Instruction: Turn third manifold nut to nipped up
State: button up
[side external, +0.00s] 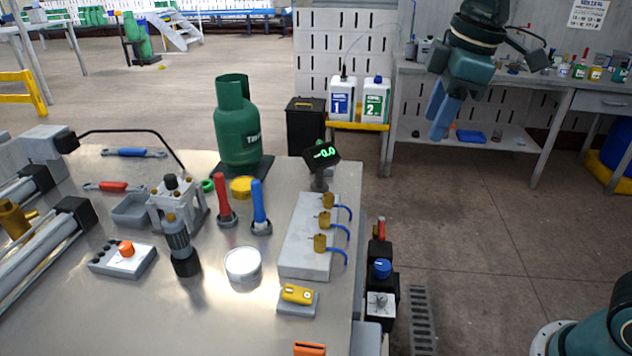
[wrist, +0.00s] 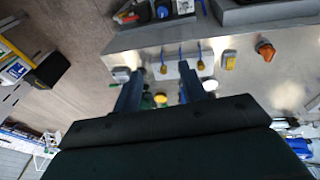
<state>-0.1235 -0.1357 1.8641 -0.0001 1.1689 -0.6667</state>
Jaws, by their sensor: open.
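The manifold (side external: 303,262) is a pale block near the right edge of the steel bench. It carries three brass nuts, far (side external: 327,200), middle (side external: 324,219) and near (side external: 319,243), each with a blue hose on its right. Which one counts as third is not marked legibly. The nuts show small in the wrist view, one of them (wrist: 183,67) between my fingers in the picture. My gripper (side external: 438,133) is open and empty, high over the floor to the right of the bench and well apart from the manifold. Its two blue fingers also show in the wrist view (wrist: 160,73).
A small display (side external: 322,153) reading about -0.0 stands behind the manifold. A green gas cylinder (side external: 238,125), red (side external: 224,205) and blue (side external: 260,210) handled tools, a white tub (side external: 242,263) and a yellow device (side external: 297,293) stand around it. Space above the nuts looks clear.

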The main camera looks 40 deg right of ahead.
jog(key=w+a+f+n+g, duration=0.2)
jog(key=w+a+n, duration=0.25)
jog(key=w, duration=0.45)
jog(key=n, duration=0.5)
send_over(329, 195)
notch_tip(329, 195, down, 3)
jog(key=shift+f+m+g, duration=0.15)
jog(key=shift+m+g, duration=0.1)
jog(key=shift+g, duration=0.15)
jog(key=shift+f, duration=0.1)
jog(key=shift+f, duration=6.8)
grip_shut()
